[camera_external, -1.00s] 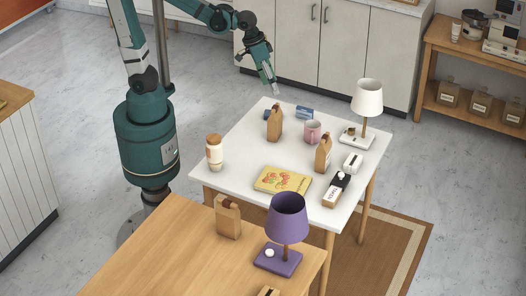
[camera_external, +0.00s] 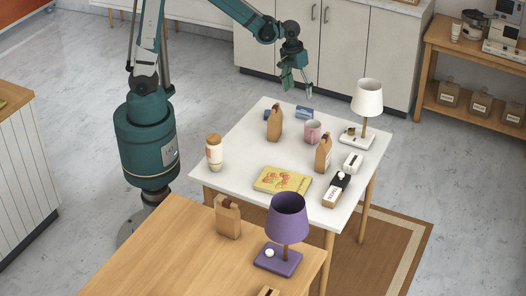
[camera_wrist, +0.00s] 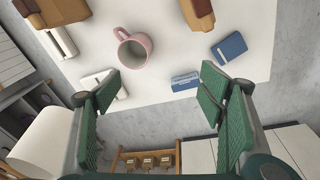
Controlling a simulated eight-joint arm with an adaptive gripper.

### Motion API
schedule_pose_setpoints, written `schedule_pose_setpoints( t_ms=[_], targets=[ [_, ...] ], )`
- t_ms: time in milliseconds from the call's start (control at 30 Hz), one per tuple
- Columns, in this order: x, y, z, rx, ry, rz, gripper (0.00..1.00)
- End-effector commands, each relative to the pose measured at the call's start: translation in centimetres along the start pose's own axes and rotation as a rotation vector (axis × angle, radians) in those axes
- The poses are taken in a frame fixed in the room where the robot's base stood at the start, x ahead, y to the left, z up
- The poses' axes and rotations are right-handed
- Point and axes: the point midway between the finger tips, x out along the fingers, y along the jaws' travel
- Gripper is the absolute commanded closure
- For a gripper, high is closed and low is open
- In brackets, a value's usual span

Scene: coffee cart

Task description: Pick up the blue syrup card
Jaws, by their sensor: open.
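Two small blue card-like things lie on the white table near its far edge. One blue card (camera_external: 304,112) shows left of and behind the pink mug; in the wrist view this blue card (camera_wrist: 186,82) has a pale printed edge. The other blue thing (camera_external: 267,115) is partly hidden by a brown bag; in the wrist view it is a flat blue piece (camera_wrist: 231,46) with a small white mark. I cannot read which is the syrup card. My gripper (camera_external: 298,88) is open and empty above the far edge. Its green fingers (camera_wrist: 160,92) spread widely in the wrist view.
A pink mug (camera_external: 312,132), a brown bag (camera_external: 274,124) and a white lamp (camera_external: 367,98) stand close by. Another brown bag (camera_external: 323,153), a yellow book (camera_external: 282,181) and a jar (camera_external: 214,153) are nearer the front.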

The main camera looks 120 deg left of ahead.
Motion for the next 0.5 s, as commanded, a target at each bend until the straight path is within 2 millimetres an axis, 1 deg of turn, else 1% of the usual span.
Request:
schedule_pose_setpoints(
  t_ms=[33, 100, 500],
  targets=[
    [0.9, -0.4, -1.1, -0.028, -0.006, -0.008, 0.31],
    [2.1, -0.9, -2.1, -0.063, -0.015, -0.018, 0.31],
    [8.9, -4.8, -7.9, -0.271, -0.067, -0.080, 0.31]
  ],
)
